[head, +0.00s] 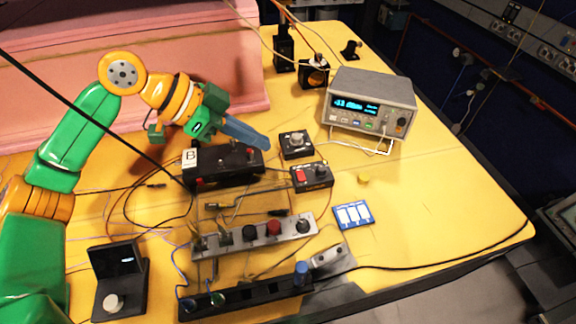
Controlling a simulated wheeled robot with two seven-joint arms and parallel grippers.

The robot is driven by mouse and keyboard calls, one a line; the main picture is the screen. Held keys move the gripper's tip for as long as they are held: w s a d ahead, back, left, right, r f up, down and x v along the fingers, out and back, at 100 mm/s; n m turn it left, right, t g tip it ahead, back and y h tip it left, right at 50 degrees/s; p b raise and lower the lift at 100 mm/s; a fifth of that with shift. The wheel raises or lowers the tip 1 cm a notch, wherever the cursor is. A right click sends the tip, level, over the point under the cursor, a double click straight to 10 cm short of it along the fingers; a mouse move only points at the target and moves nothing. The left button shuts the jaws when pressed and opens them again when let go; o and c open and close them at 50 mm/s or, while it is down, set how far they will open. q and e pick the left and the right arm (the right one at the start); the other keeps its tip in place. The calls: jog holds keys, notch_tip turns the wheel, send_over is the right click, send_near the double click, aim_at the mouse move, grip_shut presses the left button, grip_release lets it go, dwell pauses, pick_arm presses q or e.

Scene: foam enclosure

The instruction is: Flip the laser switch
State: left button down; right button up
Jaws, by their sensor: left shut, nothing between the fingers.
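My left arm comes in from the left, and its gripper (266,147) is shut and empty. Its blue fingers point right, above the back edge of a long black box (226,167) marked B; I cannot tell whether they touch it. To the right are a small black box with a round knob (296,145) and a black box with a red switch (312,177). I cannot read which control is the laser switch. Part of the long box's back is hidden by the gripper. My right gripper is not in view.
A grey meter (370,103) with a lit display stands at the back right. A metal panel with knobs (255,238) and a black strip (245,296) lie in front. Loose cables cross the yellow table (430,210), whose right side is clear. Pink foam (140,60) stands behind.

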pick_arm(q)
jog(key=p, duration=0.2)
send_over(301, 176)
jog(key=s+a, duration=0.1)
jog(key=a, duration=0.1)
notch_tip(301, 176, down, 7)
jog(key=f, duration=0.1)
jog(key=f+p, duration=0.1)
jog(key=f, duration=0.1)
jog(key=shift+d+f, duration=0.15)
jog(key=shift+d, duration=0.2)
jog(key=shift+a+f, duration=0.1)
jog(key=shift+f, duration=0.35)
